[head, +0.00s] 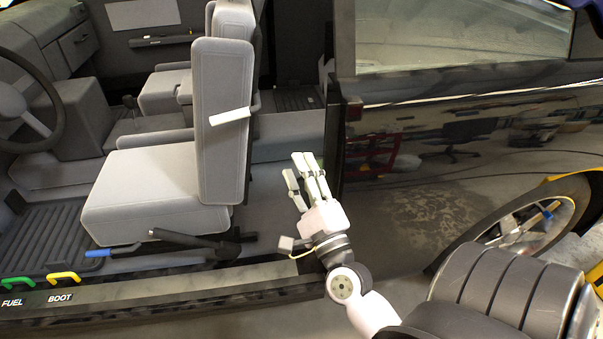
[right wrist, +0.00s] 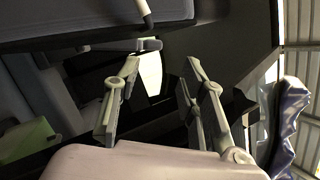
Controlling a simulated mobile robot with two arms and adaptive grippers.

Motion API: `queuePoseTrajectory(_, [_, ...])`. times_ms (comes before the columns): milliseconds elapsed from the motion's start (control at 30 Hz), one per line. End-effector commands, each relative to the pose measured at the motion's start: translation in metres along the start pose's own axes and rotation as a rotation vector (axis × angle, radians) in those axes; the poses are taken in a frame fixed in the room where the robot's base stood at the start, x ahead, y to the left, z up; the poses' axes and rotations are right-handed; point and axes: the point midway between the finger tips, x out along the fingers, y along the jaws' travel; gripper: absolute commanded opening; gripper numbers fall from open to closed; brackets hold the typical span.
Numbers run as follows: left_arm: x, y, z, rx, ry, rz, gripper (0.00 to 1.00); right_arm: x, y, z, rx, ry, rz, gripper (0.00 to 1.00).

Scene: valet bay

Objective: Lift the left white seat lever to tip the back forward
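The white seat lever (head: 230,116) sticks out from the side of the near grey seat back (head: 222,160), at mid-height. The seat back stands upright above its cushion (head: 145,190). My right gripper (head: 299,172) is in the door opening, below and to the right of the lever and apart from it. Its fingers point up and are spread with nothing between them; in the right wrist view (right wrist: 160,85) they also stand apart. A pale rod (right wrist: 145,12) shows at the top there; I cannot tell whether it is the lever. My left gripper is not in view.
A second seat (head: 165,90) stands behind the near one. Green (head: 17,282) and yellow (head: 64,277) handles sit on the sill.

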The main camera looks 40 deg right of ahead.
Motion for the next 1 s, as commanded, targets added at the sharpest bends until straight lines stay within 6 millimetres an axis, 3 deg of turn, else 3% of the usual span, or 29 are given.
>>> queuePoseTrajectory(200, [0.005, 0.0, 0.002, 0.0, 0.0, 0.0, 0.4, -0.011, 0.0, 0.0, 0.0, -0.001, 0.0, 0.38])
queuePoseTrajectory(800, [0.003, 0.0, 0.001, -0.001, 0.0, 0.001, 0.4, -0.011, -0.001, 0.0, 0.0, 0.0, 0.0, 0.38])
queuePoseTrajectory(1000, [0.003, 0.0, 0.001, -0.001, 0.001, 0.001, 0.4, -0.028, 0.0, 0.0, -0.004, -0.001, 0.005, 0.38])
